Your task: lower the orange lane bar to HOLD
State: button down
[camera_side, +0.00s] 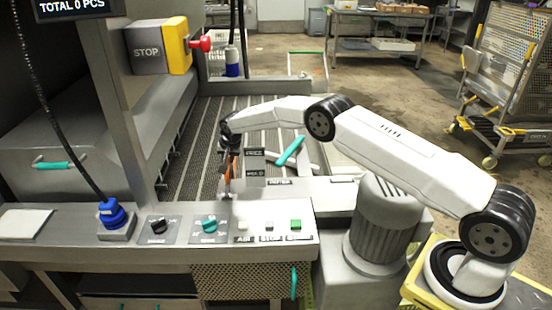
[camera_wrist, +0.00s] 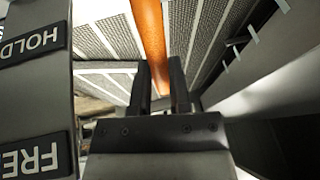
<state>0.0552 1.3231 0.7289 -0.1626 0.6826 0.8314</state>
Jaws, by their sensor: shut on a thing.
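The orange lane bar (camera_wrist: 151,35) runs away from my gripper (camera_wrist: 160,85) in the wrist view, between the two dark fingers, which are shut on it. In the side view a thin strip of the orange bar (camera_side: 227,178) shows below my wrist, partly hidden. A HOLD label (camera_wrist: 33,43) and a FREE label (camera_wrist: 38,158) are on the dark plate left of the gripper in the wrist view. I cannot tell exactly how the bar lines up with HOLD.
A slatted conveyor bed (camera_side: 195,150) lies behind the control panel (camera_side: 180,225), which has knobs and buttons. A teal handle (camera_side: 290,151) stands right of the labels. A yellow STOP box with a red button (camera_side: 200,44) is at upper left.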

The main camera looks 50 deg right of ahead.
jog(key=shift+w+d+f, duration=0.1)
jog(key=shift+d, duration=0.05)
jog(key=shift+w+d+f+g, duration=0.2)
jog(key=shift+f+g, duration=0.1)
jog(key=shift+y, duration=0.4)
jog(key=c, duration=0.6)
grip_release()
jog(key=shift+a+r, duration=0.1)
jog(key=shift+r, duration=0.05)
jog(key=shift+v, duration=3.75)
